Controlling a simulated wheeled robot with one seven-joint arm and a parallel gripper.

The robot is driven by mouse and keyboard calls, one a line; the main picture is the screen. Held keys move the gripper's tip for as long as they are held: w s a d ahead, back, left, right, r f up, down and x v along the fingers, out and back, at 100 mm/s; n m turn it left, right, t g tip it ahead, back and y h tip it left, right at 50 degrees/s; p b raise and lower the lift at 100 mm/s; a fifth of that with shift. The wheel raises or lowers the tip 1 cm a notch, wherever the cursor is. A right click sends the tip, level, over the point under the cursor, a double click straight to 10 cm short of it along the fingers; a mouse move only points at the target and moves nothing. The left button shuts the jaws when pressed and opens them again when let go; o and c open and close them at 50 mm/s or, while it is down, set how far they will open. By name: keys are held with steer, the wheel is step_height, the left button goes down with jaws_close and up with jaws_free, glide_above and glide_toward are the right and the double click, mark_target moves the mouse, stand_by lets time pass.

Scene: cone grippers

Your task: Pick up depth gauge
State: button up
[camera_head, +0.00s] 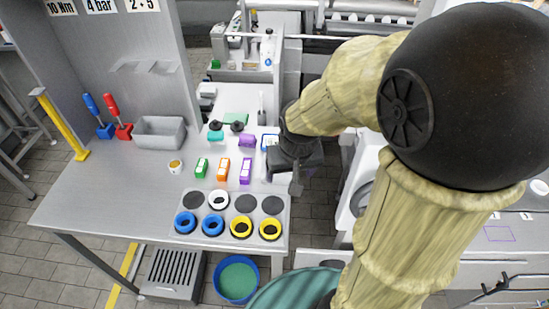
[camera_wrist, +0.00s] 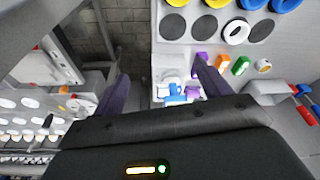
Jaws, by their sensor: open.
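I cannot tell for sure which item is the depth gauge. A small blue and white item (camera_wrist: 176,96) lies between and below my fingers in the wrist view; it may be the gauge, but its shape is unclear. A blue-edged item (camera_head: 268,142) shows in the head view just left of my wrist, partly hidden. My gripper (camera_head: 296,183) hangs over the right edge of the grey table, pointing down. In the wrist view my gripper (camera_wrist: 163,88) is open, its two dark fingers wide apart with nothing held between them.
Green, orange and purple boxes (camera_head: 223,168) stand left of my gripper. A grey panel (camera_head: 230,205) holds blue, yellow and white rings. A grey bin (camera_head: 160,132) and red and blue screwdrivers (camera_head: 116,112) are farther left. The table's front left is bare.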

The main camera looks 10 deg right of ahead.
mark_target(275, 139)
steer(key=w+a+r+m+t+h+b, duration=0.1)
steer(key=w+r+b, duration=0.3)
steer(key=w+r, duration=0.4)
steer(key=shift+w+a+m, duration=0.2)
steer(key=shift+w+m, duration=0.7)
steer(key=shift+w, duration=0.3)
steer(key=shift+f, duration=0.15)
steer(key=x, duration=1.2)
steer(key=shift+w+d+p, duration=0.1)
steer(key=shift+w+p, duration=0.1)
steer(key=shift+p, duration=0.2)
steer(key=shift+w+p+x, duration=0.15)
steer(key=shift+p+x, duration=0.15)
steer(key=shift+x, duration=1)
steer(key=shift+w+p+x, duration=0.1)
steer(key=shift+p+x, duration=0.15)
steer(key=shift+x, duration=1.05)
